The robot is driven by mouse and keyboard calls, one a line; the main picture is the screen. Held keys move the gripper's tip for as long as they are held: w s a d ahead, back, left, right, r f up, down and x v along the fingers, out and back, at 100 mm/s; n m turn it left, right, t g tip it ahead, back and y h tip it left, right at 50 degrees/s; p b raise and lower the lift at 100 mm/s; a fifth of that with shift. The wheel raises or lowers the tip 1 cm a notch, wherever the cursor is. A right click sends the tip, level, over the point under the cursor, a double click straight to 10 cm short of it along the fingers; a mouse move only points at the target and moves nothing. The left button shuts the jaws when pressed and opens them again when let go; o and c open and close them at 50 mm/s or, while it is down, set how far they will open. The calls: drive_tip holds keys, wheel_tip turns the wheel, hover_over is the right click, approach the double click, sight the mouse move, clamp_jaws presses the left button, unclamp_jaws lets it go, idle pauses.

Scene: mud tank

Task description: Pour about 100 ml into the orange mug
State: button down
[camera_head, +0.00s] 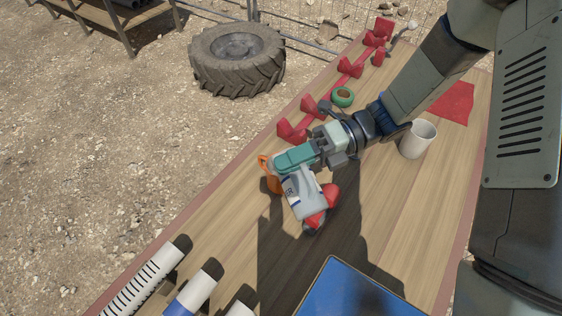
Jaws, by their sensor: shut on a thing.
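My gripper (294,160) is over the wooden table, shut on a whitish-grey container (304,197) with dark lettering. The container slants in the picture, and red parts show at its right and lower end. I cannot tell whether those parts belong to it or stand behind it. The orange mug (267,177) is just left of the gripper and container. Only its left side shows; the rest, including its inside, is hidden behind them. I cannot see any liquid or whether the container touches the mug.
A white mug (416,140) stands at right on the table (385,215). A green ring-shaped thing (343,97) and several red holders (292,131) line the far-left edge. White cylinders (148,280) and a blue panel (350,292) are at the near end. A red sheet (455,103) lies at back right.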

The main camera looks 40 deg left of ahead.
sight(301, 199)
drive_tip(key=shift+w+a+r, duration=0.15)
drive_tip(key=shift+a+r, duration=0.05)
drive_tip(key=shift+a, duration=0.05)
idle(0.4)
drive_tip(key=s+d, duration=0.1)
drive_tip(key=d+f, duration=0.1)
drive_tip(key=shift+s+d+n, duration=0.35)
drive_tip(key=shift+d+n, duration=0.05)
drive_tip(key=shift+s+d+r+n+y, duration=0.15)
drive_tip(key=shift+d+r+n+y, duration=0.1)
drive_tip(key=shift+r+n, duration=0.25)
drive_tip(key=shift+s+d+r+n+y, duration=0.15)
drive_tip(key=shift+d+r+n, duration=0.1)
drive_tip(key=shift+r+n, duration=0.25)
drive_tip(key=shift+s+d+f+n+y, duration=0.1)
drive_tip(key=shift+s+d+n+y, duration=0.2)
drive_tip(key=shift+n, duration=0.3)
drive_tip(key=shift+s+d+n+y, duration=0.15)
drive_tip(key=shift+d+n, duration=0.2)
drive_tip(key=shift+n, duration=0.25)
